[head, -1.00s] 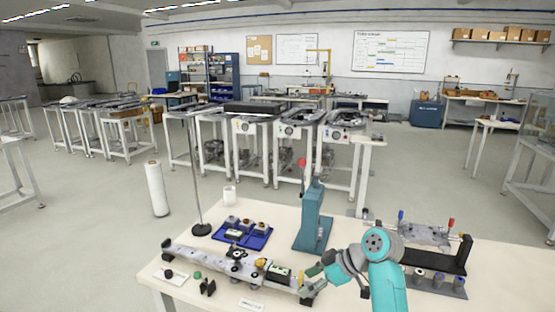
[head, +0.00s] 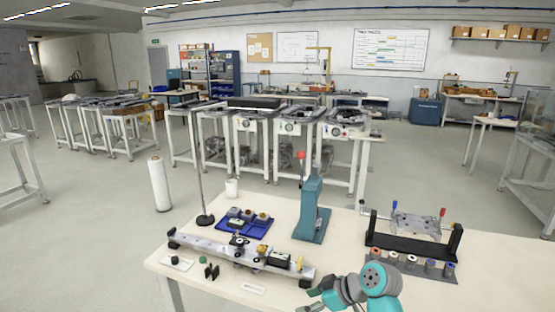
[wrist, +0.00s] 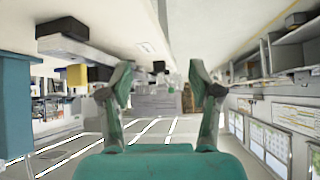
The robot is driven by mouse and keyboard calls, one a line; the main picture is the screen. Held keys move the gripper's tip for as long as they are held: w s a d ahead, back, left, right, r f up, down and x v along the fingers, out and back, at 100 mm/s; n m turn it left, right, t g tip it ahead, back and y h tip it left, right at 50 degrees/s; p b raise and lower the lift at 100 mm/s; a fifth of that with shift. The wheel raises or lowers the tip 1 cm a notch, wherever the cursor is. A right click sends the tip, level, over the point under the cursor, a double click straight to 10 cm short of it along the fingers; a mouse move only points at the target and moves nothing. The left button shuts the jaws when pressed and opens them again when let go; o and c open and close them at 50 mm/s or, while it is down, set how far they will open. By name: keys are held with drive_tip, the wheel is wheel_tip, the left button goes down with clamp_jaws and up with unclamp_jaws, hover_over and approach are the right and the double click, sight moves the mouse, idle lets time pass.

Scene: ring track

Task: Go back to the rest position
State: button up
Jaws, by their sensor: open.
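My gripper (wrist: 160,85) is open and empty in the wrist view, its two green and grey fingers spread apart with only distant room behind them. In the head view my gripper (head: 312,300) is low at the front edge of the bench, partly cut off by the picture's bottom. It is just in front of the right end of the grey rail fixture (head: 215,252) and appears apart from it. The wrist picture is turned over, with the bench (wrist: 110,15) along its top.
A teal press (head: 312,210) with a red knob stands mid-bench. A blue tray (head: 232,228) of parts lies left of it, beside a thin stand (head: 205,219). A black-framed fixture (head: 410,240) and a row of spools (head: 411,262) are at right. The front right bench is clear.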

drive_tip(key=s+d+f+m+t+h, duration=0.1)
drive_tip(key=s+f+m+t, duration=0.15)
drive_tip(key=s+f, duration=0.4)
drive_tip(key=s+d+f+m+t+h, duration=0.1)
drive_tip(key=s+f+m, duration=0.25)
drive_tip(key=f, duration=0.55)
drive_tip(key=s+d+f+m+t+h, duration=0.1)
drive_tip(key=s+d+f+m+h, duration=0.15)
drive_tip(key=s, duration=0.55)
drive_tip(key=s+d+f+m+t+h, duration=0.1)
drive_tip(key=s+f, duration=0.2)
drive_tip(key=s, duration=0.5)
drive_tip(key=s+d+r+m+t+h, duration=0.1)
drive_tip(key=s+d+r, duration=0.1)
drive_tip(key=s, duration=0.5)
drive_tip(key=s+d+r+m+t+h, duration=0.1)
drive_tip(key=s+r, duration=0.2)
drive_tip(key=s, duration=0.5)
drive_tip(key=s+d+r+t, duration=0.1)
drive_tip(key=s+r+t, duration=0.2)
drive_tip(key=s+r, duration=0.9)
wheel_tip(320, 180, up, 2)
drive_tip(key=shift+s+d+r+h, duration=0.1)
drive_tip(key=shift+s+d+h, duration=0.15)
drive_tip(key=shift+h, duration=0.1)
drive_tip(key=shift+m, duration=0.25)
